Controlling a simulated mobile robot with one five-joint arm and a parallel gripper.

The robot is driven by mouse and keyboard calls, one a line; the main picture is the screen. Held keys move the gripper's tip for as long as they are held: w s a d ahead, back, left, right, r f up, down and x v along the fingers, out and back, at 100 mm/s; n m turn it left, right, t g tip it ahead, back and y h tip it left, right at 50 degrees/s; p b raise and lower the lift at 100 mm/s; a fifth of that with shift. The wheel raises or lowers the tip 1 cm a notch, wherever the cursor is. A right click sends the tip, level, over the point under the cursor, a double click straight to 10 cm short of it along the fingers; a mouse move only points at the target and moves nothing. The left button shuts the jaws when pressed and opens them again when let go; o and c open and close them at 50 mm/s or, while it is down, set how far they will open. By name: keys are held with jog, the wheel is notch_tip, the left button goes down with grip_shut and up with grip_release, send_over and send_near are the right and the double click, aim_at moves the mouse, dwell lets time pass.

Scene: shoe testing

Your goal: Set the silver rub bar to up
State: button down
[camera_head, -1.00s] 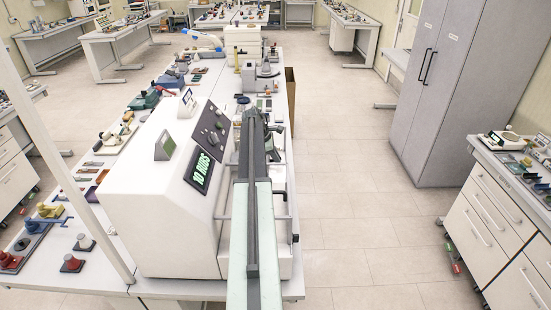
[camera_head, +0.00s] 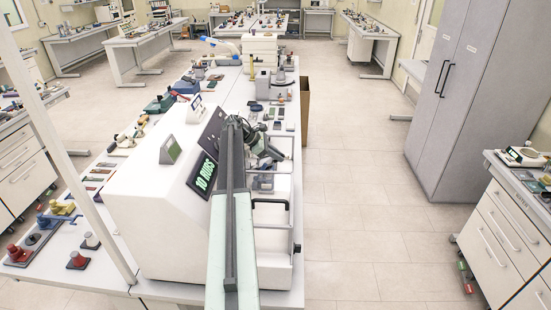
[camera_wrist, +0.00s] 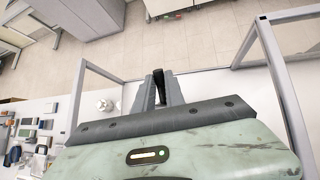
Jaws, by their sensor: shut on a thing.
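The white rub tester (camera_head: 150,225) stands on the near bench. Its display (camera_head: 204,174) reads 10 RUBS. In the wrist view my gripper (camera_wrist: 160,85) is shut on a narrow dark piece (camera_wrist: 159,80) between its fingers. This piece appears to be the grip of the silver rub bar; its join to the bar is hidden. Grey metal bars run on both sides of the gripper, at the left (camera_wrist: 76,100) and at the right (camera_wrist: 282,90). In the head view my arm crosses the tester's right side and hides much of the bar.
Small tools and samples line the bench's left side. A brown bin (camera_head: 304,108) stands on the floor beside the bench. A tall grey cabinet (camera_head: 470,100) and a drawer unit (camera_head: 500,240) stand at the right. The floor aisle between (camera_head: 350,200) is clear.

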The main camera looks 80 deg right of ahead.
jog(key=c, duration=1.8)
grip_release()
jog(key=shift+w+f, duration=0.15)
jog(key=shift+w, duration=0.05)
jog(key=o, duration=0.4)
jog(key=shift+w+d, duration=0.1)
jog(key=shift+d, duration=0.05)
jog(key=shift+s, duration=0.25)
jog(key=p+v, duration=0.5)
jog(key=v, duration=0.2)
jog(key=shift+r, duration=0.3)
jog(key=shift+w, duration=0.3)
jog(key=shift+s, duration=0.1)
